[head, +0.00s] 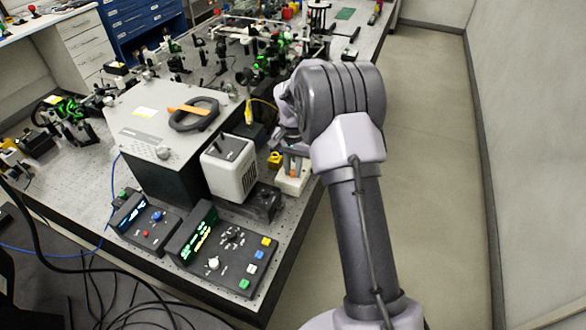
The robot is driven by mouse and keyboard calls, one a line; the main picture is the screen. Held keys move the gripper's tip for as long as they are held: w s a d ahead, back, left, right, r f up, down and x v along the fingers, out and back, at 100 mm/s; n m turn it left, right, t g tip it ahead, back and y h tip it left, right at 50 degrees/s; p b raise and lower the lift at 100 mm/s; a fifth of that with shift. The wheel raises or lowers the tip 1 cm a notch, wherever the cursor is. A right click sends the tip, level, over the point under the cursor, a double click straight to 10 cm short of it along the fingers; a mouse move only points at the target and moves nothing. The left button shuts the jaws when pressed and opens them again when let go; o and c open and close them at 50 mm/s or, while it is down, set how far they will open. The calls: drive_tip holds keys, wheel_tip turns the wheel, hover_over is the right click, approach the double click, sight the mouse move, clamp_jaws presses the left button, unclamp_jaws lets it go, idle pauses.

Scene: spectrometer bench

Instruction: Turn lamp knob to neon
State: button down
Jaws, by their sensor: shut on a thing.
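A small cream box (288,187) with an orange mark sits near the right edge of the bench, right of the white vented lamp housing (232,172). My gripper (291,166) reaches down from above onto the top of this box. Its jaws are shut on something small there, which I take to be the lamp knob. The knob itself, its pointer and any neon label are hidden by my gripper and wrist or too small to read.
A large grey spectrometer box (150,125) with a black handle stands left of the lamp housing. Two control consoles (240,262) with lit displays lie at the bench's front edge. Optics crowd the back. The floor (430,150) to the right is clear.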

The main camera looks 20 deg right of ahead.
sight(293, 172)
drive_tip(key=shift+m, duration=0.5)
drive_tip(key=c, duration=1.3)
unclamp_jaws()
wheel_tip(293, 172, up, 18)
drive_tip(key=p, duration=0.4)
drive_tip(key=shift+f+p, duration=0.25)
drive_tip(key=shift+p, duration=0.1)
drive_tip(key=shift+a, duration=0.1)
